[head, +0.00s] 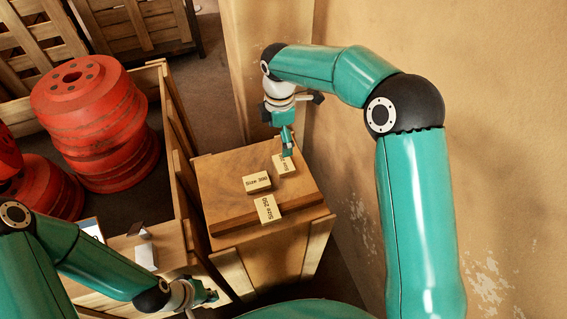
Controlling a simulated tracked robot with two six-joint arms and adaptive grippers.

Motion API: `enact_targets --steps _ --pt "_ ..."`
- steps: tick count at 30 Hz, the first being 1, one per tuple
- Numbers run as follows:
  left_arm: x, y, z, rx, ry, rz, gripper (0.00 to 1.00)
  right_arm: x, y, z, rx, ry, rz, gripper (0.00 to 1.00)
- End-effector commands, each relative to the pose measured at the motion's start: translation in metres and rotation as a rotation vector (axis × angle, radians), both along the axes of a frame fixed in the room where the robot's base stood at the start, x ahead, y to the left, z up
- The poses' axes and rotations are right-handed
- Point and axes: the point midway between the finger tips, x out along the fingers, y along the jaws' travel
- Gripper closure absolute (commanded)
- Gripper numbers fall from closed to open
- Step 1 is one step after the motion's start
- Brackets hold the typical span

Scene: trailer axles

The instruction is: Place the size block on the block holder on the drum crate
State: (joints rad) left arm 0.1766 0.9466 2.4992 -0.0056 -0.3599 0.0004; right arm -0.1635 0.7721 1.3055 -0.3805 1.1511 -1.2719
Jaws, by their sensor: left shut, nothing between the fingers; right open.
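Three pale wooden size blocks with printed labels lie on a wooden box in the middle: a near block (268,208), a middle block (257,182) and a far block (285,165). Their printing is too small to read surely. My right gripper (287,146) points down at the far block's upper edge, open; I cannot tell if it touches the block. The drum crate (176,125) stands left, with red drums inside. A small grey-white metal piece (146,257) on its near ledge looks like the block holder. My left gripper (207,296) is shut and empty, low near that ledge.
The wooden box (230,176) has bare top around the blocks. Stacked red drums (95,115) rise above the crate wall. A small white and blue card (91,229) stands by the ledge. A plaster wall (510,130) closes the right side. Slatted crates (135,25) stand behind.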

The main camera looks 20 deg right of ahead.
Motion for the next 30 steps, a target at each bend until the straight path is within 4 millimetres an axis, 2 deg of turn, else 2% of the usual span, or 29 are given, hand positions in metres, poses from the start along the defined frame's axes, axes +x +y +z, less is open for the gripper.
enact_targets --steps 1,6,14,24,30 --pt "0.0 0.0 0.0 0.0 0.0 0.0 1.0 -0.001 -0.001 -0.013 0.0 0.006 -0.001 0.0" --pt "0.0 0.0 0.0 0.0 0.0 0.0 1.0 -0.001 -0.001 -0.038 0.0 0.002 -0.003 0.0" --pt "0.0 0.0 0.001 0.0 -0.001 0.0 1.0 -0.002 -0.004 -0.054 0.0 0.003 -0.004 0.0" --pt "0.0 0.0 0.005 0.0 -0.001 0.0 1.0 -0.004 -0.009 -0.096 0.001 0.002 -0.004 0.0" --pt "0.0 0.0 0.005 0.0 -0.001 0.0 1.0 -0.004 -0.009 -0.099 0.001 0.0 -0.005 0.0"
